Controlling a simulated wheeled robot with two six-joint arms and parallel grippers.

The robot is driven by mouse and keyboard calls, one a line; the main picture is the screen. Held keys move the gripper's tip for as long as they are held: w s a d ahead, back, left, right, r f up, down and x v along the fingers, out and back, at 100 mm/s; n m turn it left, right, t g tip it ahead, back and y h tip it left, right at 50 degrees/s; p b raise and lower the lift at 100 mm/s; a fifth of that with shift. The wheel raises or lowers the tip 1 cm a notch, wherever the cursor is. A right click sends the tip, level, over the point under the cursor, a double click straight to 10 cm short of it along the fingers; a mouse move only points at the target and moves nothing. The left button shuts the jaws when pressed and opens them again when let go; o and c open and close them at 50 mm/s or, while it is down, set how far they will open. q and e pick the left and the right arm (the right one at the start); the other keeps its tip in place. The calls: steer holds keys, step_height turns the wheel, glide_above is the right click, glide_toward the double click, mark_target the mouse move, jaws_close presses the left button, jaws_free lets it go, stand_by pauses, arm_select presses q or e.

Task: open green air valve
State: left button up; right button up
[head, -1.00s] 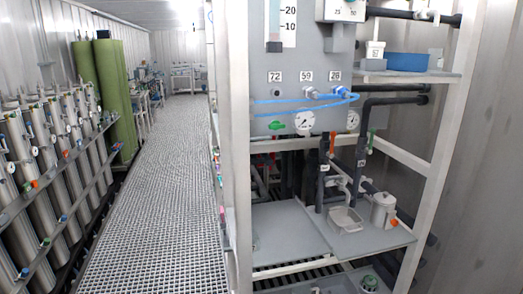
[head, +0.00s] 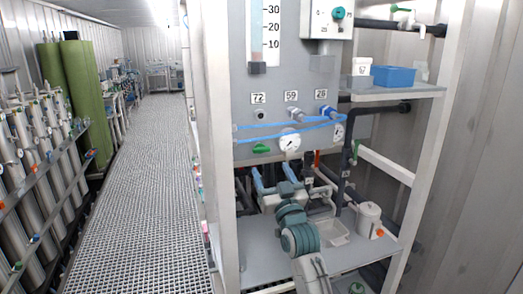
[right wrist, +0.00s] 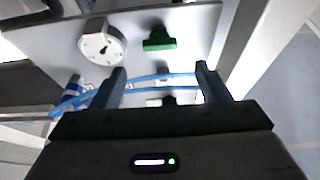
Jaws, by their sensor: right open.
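The green air valve (head: 262,149) is a small handle lying roughly horizontal, low on the grey panel, left of a round white gauge (head: 290,142). In the right wrist view the valve (right wrist: 160,40) shows beyond and between the fingertips, with the gauge (right wrist: 102,45) to its left. My right gripper (head: 273,176) is just below the valve in the head view, its fingers pointing up towards the panel. It is open and empty, and it looks apart from the valve. In the right wrist view its fingers (right wrist: 160,70) are spread wide. My left gripper is not in view.
A blue hose (head: 285,130) runs across the panel above the valve. A white frame post (head: 218,150) stands left of the panel. Grey pipes and a white jug (head: 368,218) are lower right. The grated aisle (head: 140,190) is clear.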

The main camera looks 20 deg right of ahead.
mark_target(262, 151)
steer(key=p+x, duration=0.3)
steer(key=x, duration=0.4)
steer(key=shift+w, duration=0.35)
